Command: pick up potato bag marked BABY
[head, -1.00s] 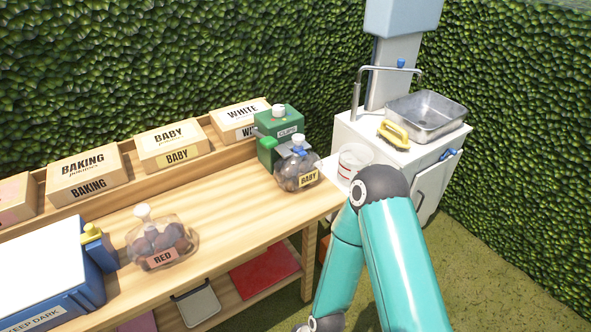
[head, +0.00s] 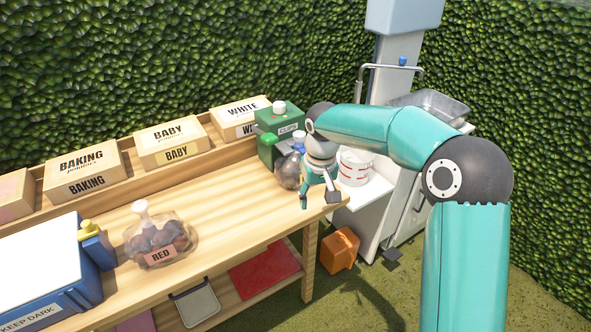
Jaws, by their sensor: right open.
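The potato bag marked BABY (head: 287,173) is a clear bag of dark potatoes at the right end of the wooden bench, in front of the green clips box. Its label and right side are hidden behind my right gripper. My right gripper (head: 318,198) is open and points down beside the bag, on its right and near side. I cannot tell if a finger touches the bag. My left gripper is not in view.
A bag marked RED (head: 160,241) stands on the bench (head: 230,195) at left. The green clips box (head: 278,130) is close behind the BABY bag. Labelled boxes, one marked BABY (head: 171,145), line the back shelf. A white measuring tub (head: 355,167) stands right of the gripper.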

